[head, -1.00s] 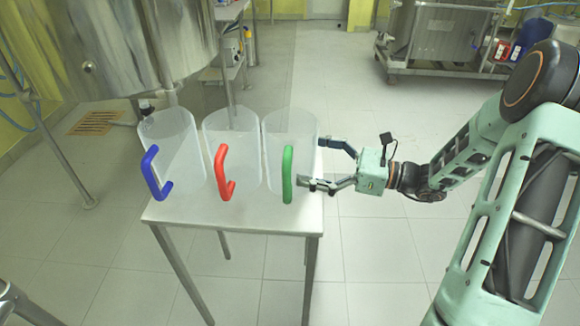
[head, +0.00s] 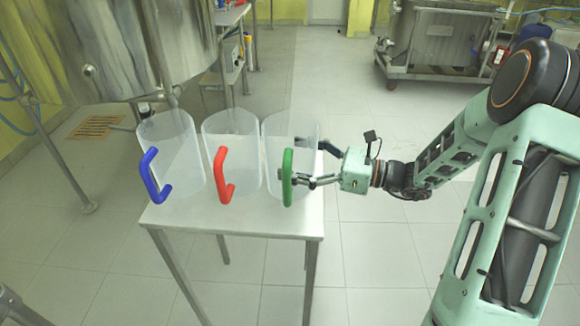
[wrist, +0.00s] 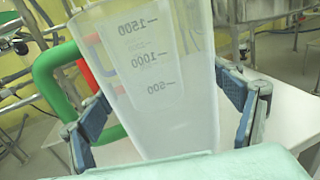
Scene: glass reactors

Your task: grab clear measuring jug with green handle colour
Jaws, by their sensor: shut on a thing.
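The clear measuring jug with the green handle (head: 288,178) stands upright at the right end of a small metal table (head: 235,219). In the wrist view the jug's clear body (wrist: 165,110), with printed volume marks, fills the space between the fingers. Its green handle (wrist: 47,85) is at the left. My gripper (head: 302,165) reaches in from the right, one finger by the handle and the other at the far side of the body. In the wrist view my gripper (wrist: 165,118) is shut on the jug, a finger on either side.
A clear jug with a red handle (head: 219,175) stands close on the left of the green one. A jug with a blue handle (head: 153,175) is further left. A large steel tank (head: 110,50) is behind at left. The floor to the right is open.

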